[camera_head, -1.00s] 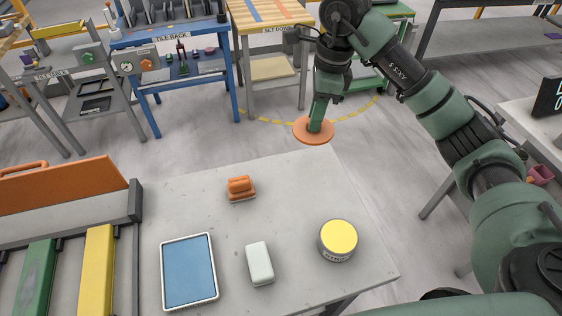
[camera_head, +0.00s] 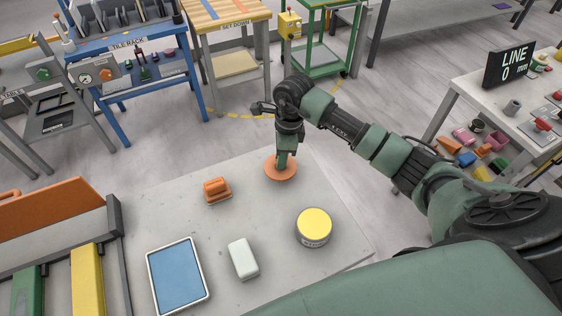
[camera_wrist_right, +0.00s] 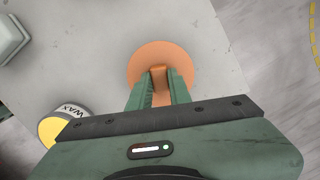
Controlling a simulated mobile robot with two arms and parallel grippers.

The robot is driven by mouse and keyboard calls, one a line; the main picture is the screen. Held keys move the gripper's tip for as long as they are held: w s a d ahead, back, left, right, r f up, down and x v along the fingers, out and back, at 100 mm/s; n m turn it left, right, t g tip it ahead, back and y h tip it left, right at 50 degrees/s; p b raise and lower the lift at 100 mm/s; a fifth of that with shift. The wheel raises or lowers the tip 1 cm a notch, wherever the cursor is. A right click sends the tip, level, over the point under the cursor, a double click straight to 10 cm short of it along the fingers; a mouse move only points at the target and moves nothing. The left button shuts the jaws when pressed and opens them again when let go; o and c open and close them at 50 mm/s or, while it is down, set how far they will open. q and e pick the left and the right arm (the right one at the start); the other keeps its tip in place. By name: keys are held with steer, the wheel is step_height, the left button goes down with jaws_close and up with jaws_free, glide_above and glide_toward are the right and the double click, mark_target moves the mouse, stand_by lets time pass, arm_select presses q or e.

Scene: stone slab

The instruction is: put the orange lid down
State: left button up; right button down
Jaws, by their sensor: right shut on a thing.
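The orange lid (camera_head: 272,173) is a round flat disc at the far end of the pale stone slab (camera_head: 225,220). My right gripper (camera_head: 284,161) points down and is shut on the lid's raised grip. In the right wrist view the lid (camera_wrist_right: 147,58) shows between and beyond the two green fingers (camera_wrist_right: 158,80), over the slab near its edge. The lid looks level and at or very close to the surface; I cannot tell whether it touches. My left gripper is out of view.
On the slab are an orange-handled block (camera_head: 217,190), a yellow-topped wax tin (camera_head: 314,226), a white block (camera_head: 243,259) and a blue-faced tray (camera_head: 178,277). A rack with green and yellow bars (camera_head: 87,282) is at left. Slab around the lid is clear.

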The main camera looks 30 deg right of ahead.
step_height(320, 180, down, 2)
steer(key=shift+f, duration=0.25)
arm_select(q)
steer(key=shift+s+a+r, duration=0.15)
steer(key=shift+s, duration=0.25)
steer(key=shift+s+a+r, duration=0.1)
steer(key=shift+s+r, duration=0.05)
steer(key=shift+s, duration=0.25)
arm_select(e)
steer(key=shift+f, duration=0.25)
steer(key=shift+f, duration=0.2)
steer(key=c, duration=1.3)
jaws_free()
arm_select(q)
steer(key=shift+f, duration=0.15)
arm_select(e)
steer(key=shift+r, duration=0.1)
